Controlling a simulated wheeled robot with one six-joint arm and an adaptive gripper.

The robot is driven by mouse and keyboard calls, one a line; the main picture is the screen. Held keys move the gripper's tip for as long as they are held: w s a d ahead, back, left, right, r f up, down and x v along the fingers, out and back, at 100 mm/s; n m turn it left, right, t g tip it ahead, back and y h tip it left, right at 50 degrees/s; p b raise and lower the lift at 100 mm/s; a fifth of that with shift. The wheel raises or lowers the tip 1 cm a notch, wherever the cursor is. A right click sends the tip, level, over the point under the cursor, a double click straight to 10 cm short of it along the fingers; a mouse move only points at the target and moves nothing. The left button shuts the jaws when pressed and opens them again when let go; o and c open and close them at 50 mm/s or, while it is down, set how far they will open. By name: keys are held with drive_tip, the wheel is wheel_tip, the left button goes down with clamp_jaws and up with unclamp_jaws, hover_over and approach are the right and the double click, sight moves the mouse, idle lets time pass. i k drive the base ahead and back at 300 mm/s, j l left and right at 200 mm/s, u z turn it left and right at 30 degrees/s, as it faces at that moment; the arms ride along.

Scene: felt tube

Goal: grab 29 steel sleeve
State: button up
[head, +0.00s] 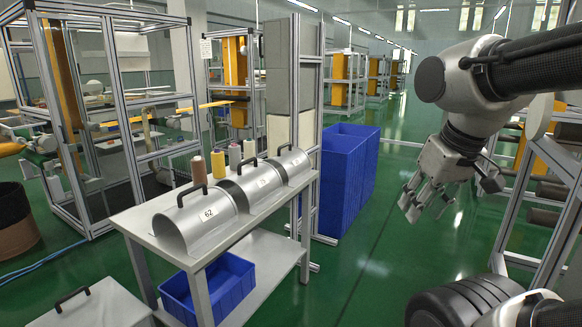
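Several curved steel sleeves with black handles stand in a row on a grey table (136,222). The nearest sleeve (199,228) has a label that looks like 62. The middle sleeve (256,192) and the far sleeve (298,170) have labels too small to read, so I cannot tell which one is 29. My gripper (427,209) hangs at the right, well apart from the table and the sleeves. Its fingers are spread and nothing shows between them.
Yarn cones, such as the yellow one (218,165), stand behind the sleeves. A blue bin (222,288) sits on the lower shelf. Tall blue crates (342,180) stand behind the table. Green floor (368,280) is clear between table and arm. A metal frame (540,215) stands at right.

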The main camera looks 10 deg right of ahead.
sight(296, 162)
drive_tip(key=i+l+u, duration=0.2)
drive_tip(key=i+l, duration=0.55)
drive_tip(key=i, duration=0.35)
drive_tip(key=i+l+u, duration=0.2)
drive_tip(key=i+l, duration=0.8)
drive_tip(key=i, duration=0.05)
